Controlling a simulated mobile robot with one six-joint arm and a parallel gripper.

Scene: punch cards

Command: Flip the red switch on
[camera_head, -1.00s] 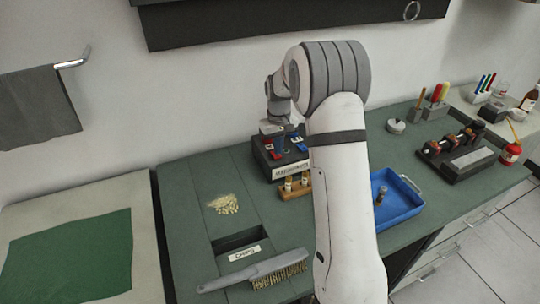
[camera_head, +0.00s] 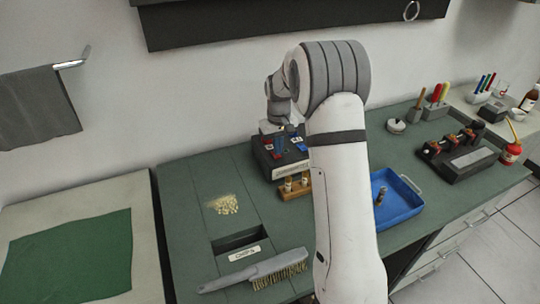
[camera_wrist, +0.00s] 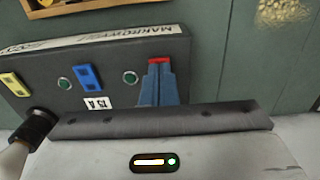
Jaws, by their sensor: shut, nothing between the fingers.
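The dark switch box (camera_wrist: 122,65) stands on the bench by the wall in the head view (camera_head: 268,164). In the wrist view a red switch (camera_wrist: 158,60) shows as a small strip just beyond my fingertips; the rest is hidden behind them. Its tilt cannot be told. My gripper (camera_wrist: 159,66) is shut and empty, its blue fingers close against the red switch; contact is not clear. In the head view my gripper (camera_head: 281,148) is over the box top. A blue switch (camera_wrist: 88,77) and a yellow switch (camera_wrist: 14,84) sit farther along the row.
Green round lamps (camera_wrist: 129,77) sit between the switches. A blue tray (camera_head: 412,208) lies to the right, a brush (camera_head: 262,270) in front. The bench left of the box is mostly clear, with a beige crumb pile (camera_head: 223,204).

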